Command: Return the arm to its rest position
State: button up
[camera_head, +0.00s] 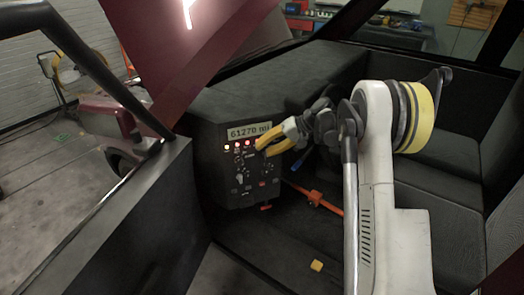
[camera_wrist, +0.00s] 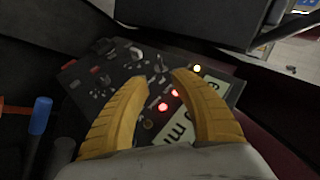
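My arm (camera_head: 382,185) reaches from the lower right across the vehicle's interior. It ends at my gripper (camera_head: 263,147), whose yellow fingers are in front of the dark control panel (camera_head: 228,180). In the wrist view my gripper (camera_wrist: 160,80) has its two curved fingers apart, with panel showing between them and nothing held. Whether the fingertips touch the panel is unclear. The panel's display (camera_head: 249,131) reads about 61270, with a row of lit lamps (camera_head: 237,146) below it. Several knobs and switches (camera_wrist: 108,75) show in the wrist view.
Black seats (camera_head: 450,195) lie behind and right of the arm. A dark door (camera_head: 110,220) bounds the left side. A blue-handled item (camera_wrist: 40,115) shows in the wrist view.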

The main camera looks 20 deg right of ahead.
jog(key=s+a+r+h, duration=0.2)
jog(key=s+a+r, duration=0.3)
jog(key=s, duration=0.4)
jog(key=s+a+r+h, duration=0.3)
jog(key=s+r, duration=0.5)
jog(key=s+f+t+h, duration=0.1)
jog(key=s, duration=0.9)
jog(key=s+f+n+t+h, duration=0.1)
jog(key=s+f+h, duration=0.1)
jog(key=s, duration=0.8)
jog(key=shift+s+a+n+h, duration=0.3)
jog(key=shift+s+a, duration=0.05)
jog(key=shift+o, duration=0.3)
